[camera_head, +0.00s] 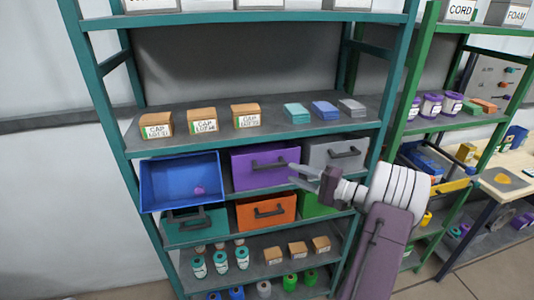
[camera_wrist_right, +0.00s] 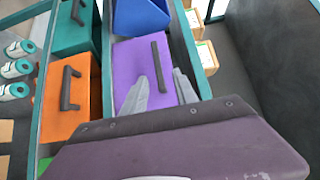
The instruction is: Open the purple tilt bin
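The purple tilt bin (camera_head: 245,174) sits in the upper bin row of the teal rack, closed, with a dark bar handle (camera_head: 270,165) on its front. My right gripper (camera_head: 291,173) is in front of the bin's right side, near the right end of the handle. In the right wrist view the purple bin (camera_wrist_right: 128,62) is seen sideways. There the two grey fingertips (camera_wrist_right: 159,78) are apart, one on each side of the handle's near end. Nothing shows between them except that handle end; contact cannot be told. My left gripper is not in view.
A blue bin (camera_head: 180,180) left of the purple one is tipped open, with a small purple item inside. A grey bin (camera_head: 335,153) is at right, and teal, orange (camera_head: 266,212) and green bins are below. The shelf above holds boxes. A green rack (camera_head: 400,125) stands at right.

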